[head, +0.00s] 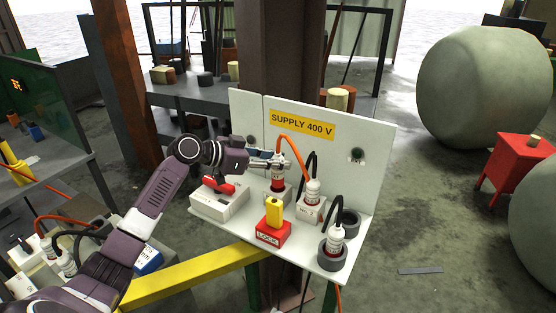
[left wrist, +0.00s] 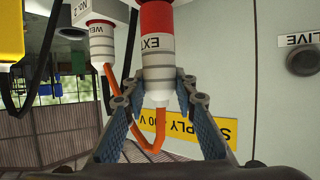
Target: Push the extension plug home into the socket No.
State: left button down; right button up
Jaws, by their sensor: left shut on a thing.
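The extension plug (head: 277,180) is white with a red collar, and an orange cable rises from it in the head view. It stands upright over a pale socket box (head: 287,195) on the supply panel's shelf. In the left wrist view the plug (left wrist: 158,55) appears inverted, with "EXT" lettering. My left gripper (head: 275,163) comes in from the left and is shut on the plug; its fingers (left wrist: 157,98) lie on either side of the white body. The joint between collar and socket is out of the wrist frame, so I cannot tell how deep the plug sits. My right gripper is not in view.
A second plug (head: 313,190) stands in a neighbouring socket box (head: 309,211). Another plug (head: 336,238) sits in a grey round holder (head: 333,261). A yellow-and-red lock (head: 273,214) stands in front, and a white switch box (head: 217,204) with a red handle is at left. The "SUPPLY 400 V" panel (head: 375,135) rises behind.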

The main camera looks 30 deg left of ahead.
aim_at(278, 172)
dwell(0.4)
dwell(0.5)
pick_arm(q)
jog(key=shift+b, duration=0.5)
dwell(0.4)
jog(key=shift+f, duration=0.2)
dwell(0.3)
jog(key=shift+f+b, duration=1.75)
jog(key=shift+f, duration=0.05)
jog(key=c, duration=1.5)
grip_release()
